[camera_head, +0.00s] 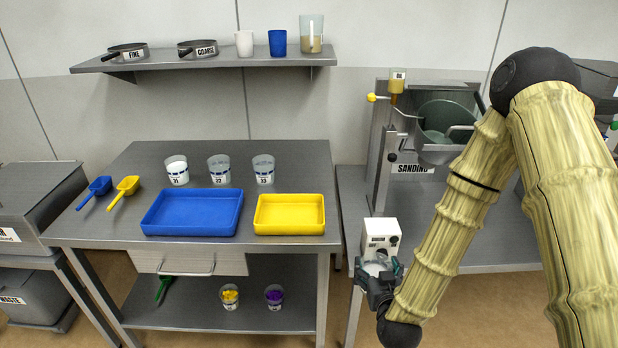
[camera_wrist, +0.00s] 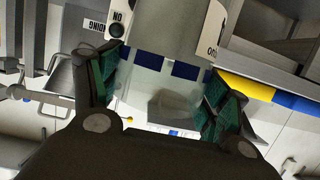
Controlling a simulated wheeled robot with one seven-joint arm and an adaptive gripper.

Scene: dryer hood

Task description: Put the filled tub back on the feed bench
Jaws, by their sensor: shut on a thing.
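My gripper (camera_head: 378,280) is shut on a clear tub (camera_head: 376,267) with blue marks, at the front left corner of the right-hand bench. In the wrist view the green pads of my gripper (camera_wrist: 160,90) lie on either side of the tub (camera_wrist: 150,72). The tub is close to a white dispenser box (camera_head: 381,236), below it in the head view. I cannot tell how full the tub is. The left-hand metal bench (camera_head: 285,160) bears three upright tubs: one with white contents (camera_head: 177,171), a middle one (camera_head: 219,170) and a right one (camera_head: 263,169).
A blue tray (camera_head: 192,230), a yellow tray (camera_head: 290,229) and two scoops (camera_head: 126,190) lie on the left-hand bench. The sanding machine (camera_head: 447,125) stands on the right-hand bench (camera_head: 495,240). A wall shelf (camera_head: 225,58) holds pans and cups. Bare bench top lies behind the tubs.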

